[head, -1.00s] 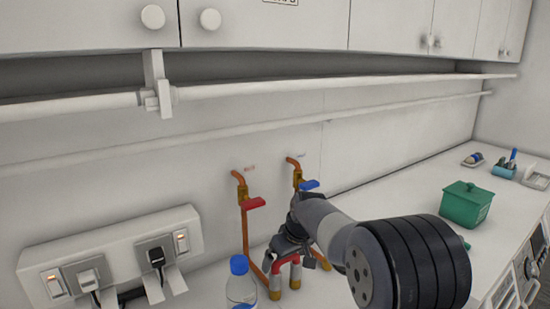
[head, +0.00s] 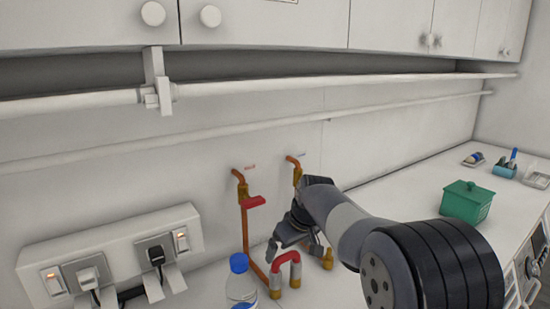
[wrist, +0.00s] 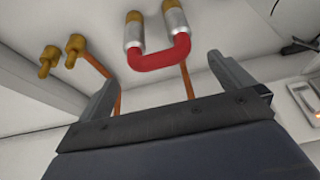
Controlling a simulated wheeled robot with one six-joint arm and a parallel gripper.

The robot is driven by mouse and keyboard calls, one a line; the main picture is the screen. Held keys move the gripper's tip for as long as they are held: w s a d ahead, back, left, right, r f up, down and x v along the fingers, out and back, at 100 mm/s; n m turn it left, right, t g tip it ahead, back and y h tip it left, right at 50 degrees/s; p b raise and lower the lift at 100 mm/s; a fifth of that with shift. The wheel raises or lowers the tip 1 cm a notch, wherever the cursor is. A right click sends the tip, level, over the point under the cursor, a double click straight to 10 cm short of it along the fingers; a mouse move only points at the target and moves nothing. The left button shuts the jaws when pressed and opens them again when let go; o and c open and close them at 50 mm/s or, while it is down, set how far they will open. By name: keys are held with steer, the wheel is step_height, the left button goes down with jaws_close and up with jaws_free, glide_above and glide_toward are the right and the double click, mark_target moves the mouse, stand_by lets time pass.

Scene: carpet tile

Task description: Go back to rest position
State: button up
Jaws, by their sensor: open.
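My gripper (head: 285,243) is open and empty in the head view, in front of the copper pipes on the wall. Its two fingers also show apart in the wrist view (wrist: 165,90). A red U-shaped pipe piece (head: 287,262) with brass ends stands just below and beside the fingers; it also shows beyond the fingers in the wrist view (wrist: 160,60). The red valve handle (head: 254,202) is on the left pipe. The blue handle of the right valve (head: 297,176) is hidden behind my arm.
A bottle with a blue cap (head: 239,285) stands left of the gripper. A socket panel (head: 118,248) with plugged cords is on the wall. Cabinets (head: 270,25) and a rail (head: 330,85) run above. A green box (head: 466,201) sits on the counter at the right.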

mark_target(286, 255)
steer(key=v, duration=0.7)
steer(key=x, duration=1.1)
steer(key=shift+p, duration=0.4)
step_height(286, 255, up, 5)
steer(key=p, duration=0.3)
steer(key=shift+f+p, duration=0.1)
steer(key=shift+p, duration=0.25)
steer(key=shift+r+p, duration=1)
steer(key=shift+r, duration=0.7)
steer(key=shift+r, duration=0.1)
